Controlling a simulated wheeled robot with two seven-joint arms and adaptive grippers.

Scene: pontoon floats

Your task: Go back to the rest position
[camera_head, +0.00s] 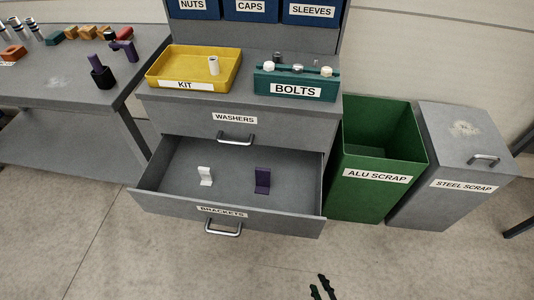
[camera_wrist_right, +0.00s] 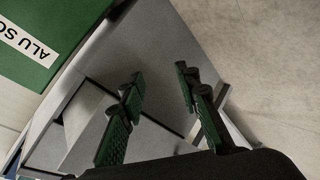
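My right gripper (camera_head: 322,286) shows at the bottom edge of the head view, above the floor and in front of the open drawer. In the right wrist view its two green-padded fingers (camera_wrist_right: 160,76) stand apart with nothing between them. My left gripper is not in view. The BRACKETS drawer (camera_head: 281,222) is pulled open. Inside it are a white bracket (camera_head: 205,177) on the left and a dark purple bracket (camera_head: 262,181) on the right, apart from each other.
A yellow KIT tray (camera_head: 161,68) with a white cylinder (camera_head: 213,65) and a teal BOLTS bin (camera_head: 262,84) stand on the cabinet. The green ALU SCRAP bin (camera_head: 384,154) and grey STEEL SCRAP bin (camera_head: 457,165) are right. A workbench (camera_head: 60,92) with several parts is left. Front floor is clear.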

